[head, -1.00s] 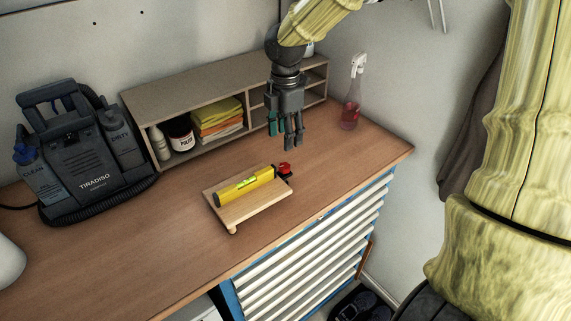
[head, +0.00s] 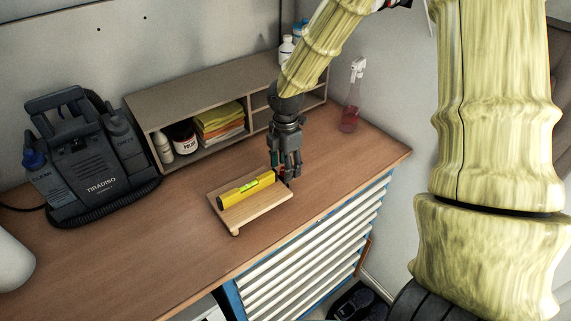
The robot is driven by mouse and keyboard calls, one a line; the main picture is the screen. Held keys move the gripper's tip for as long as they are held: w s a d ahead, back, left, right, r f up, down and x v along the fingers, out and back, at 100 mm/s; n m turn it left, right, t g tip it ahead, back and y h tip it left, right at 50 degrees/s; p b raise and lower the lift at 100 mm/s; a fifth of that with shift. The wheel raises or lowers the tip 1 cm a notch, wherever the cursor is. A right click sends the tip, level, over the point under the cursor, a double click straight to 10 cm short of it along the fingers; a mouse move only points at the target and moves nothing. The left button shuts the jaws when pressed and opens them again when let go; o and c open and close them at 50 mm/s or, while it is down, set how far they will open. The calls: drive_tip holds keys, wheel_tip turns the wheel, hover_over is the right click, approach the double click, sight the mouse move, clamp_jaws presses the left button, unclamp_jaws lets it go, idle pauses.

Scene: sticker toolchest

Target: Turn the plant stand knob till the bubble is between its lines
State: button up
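The plant stand (head: 256,211) is a small light wooden board on short feet, lying on the workbench. A yellow spirit level (head: 234,195) rests along its back, with a bright green vial (head: 249,186) near its middle. The bubble and its lines are too small to read. My gripper (head: 286,178) points down at the right end of the stand, where the red knob sits. The fingers cover most of the knob; only a small bit of red shows. I cannot tell whether the fingers touch it or how far they are closed.
A grey shelf (head: 190,97) with bottles, a jar and folded cloths stands behind. A black carpet cleaner (head: 92,150) is at the left. A spray bottle (head: 350,110) stands at the back right. The wooden bench top (head: 130,255) is clear left of the stand.

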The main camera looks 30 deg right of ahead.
drive_tip(key=shift+f, duration=0.3)
drive_tip(key=c, duration=1)
drive_tip(key=shift+m, duration=1.6)
drive_tip(key=o, duration=1)
wheel_tip(320, 180, up, 12)
